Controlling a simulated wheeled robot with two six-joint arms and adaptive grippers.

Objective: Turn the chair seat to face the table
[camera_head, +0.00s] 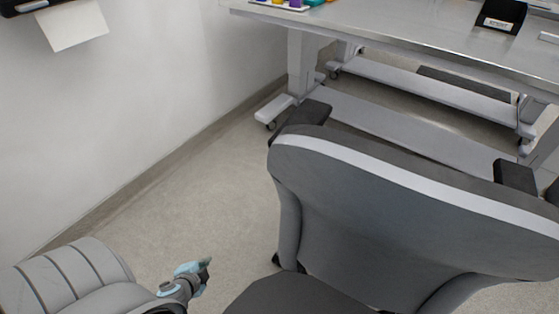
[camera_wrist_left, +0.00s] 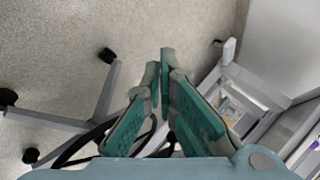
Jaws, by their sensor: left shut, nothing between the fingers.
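The office chair's grey backrest (camera_head: 400,215), with a pale band along its top, fills the lower right of the head view. Its dark seat (camera_head: 300,297) shows below the backrest on my side. Dark armrest pads show beyond the backrest, on the table side. The metal table (camera_head: 400,30) stands behind the chair. My left gripper (camera_head: 203,272) is left of the seat, apart from it in the picture. In the left wrist view its fingers (camera_wrist_left: 165,65) are shut and empty, with the chair's base legs (camera_wrist_left: 60,122) to the left. My right gripper is not in view.
A white wall (camera_head: 150,90) runs along the left. The table's frame has wheeled feet (camera_head: 275,110) on the floor. Bare floor (camera_head: 200,200) lies between the wall and the chair. A black box (camera_head: 500,15) stands on the table.

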